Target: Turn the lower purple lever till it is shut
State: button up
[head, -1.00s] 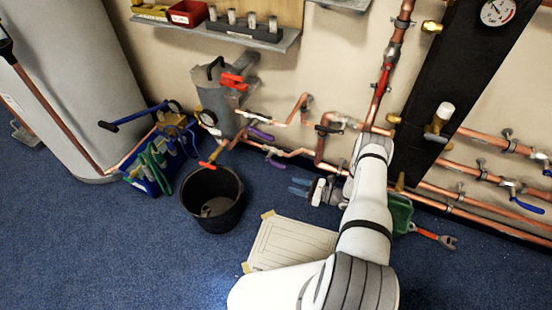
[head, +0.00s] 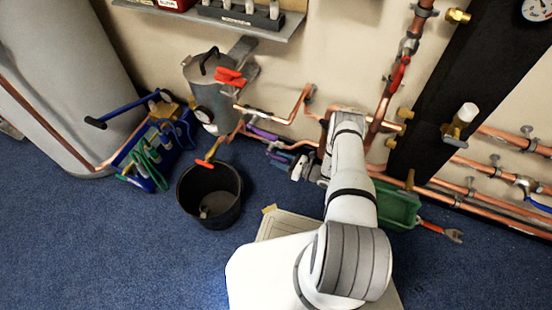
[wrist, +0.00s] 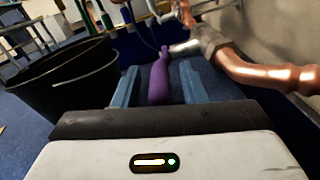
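The lower purple lever (wrist: 160,80) lies between the two blue fingers of my gripper (wrist: 160,86) in the wrist view. The fingers are open, with a gap showing on both sides of the lever. The lever joins a metal valve body on the copper pipe (wrist: 255,75) just ahead. In the head view my gripper (head: 279,152) is at the low pipe and largely hides this lever. The upper purple lever (head: 262,133) shows just above and left of the gripper.
A black bucket (head: 210,195) stands on the blue carpet left of my gripper, and also shows in the wrist view (wrist: 65,80). A blue tool tote (head: 150,150) is farther left. A green tray (head: 397,207) lies right of my arm. The wall is close behind the pipes.

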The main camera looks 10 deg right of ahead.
jog(key=shift+x, duration=0.8)
jog(key=shift+c, duration=0.5)
jog(key=shift+d, duration=0.1)
grip_shut()
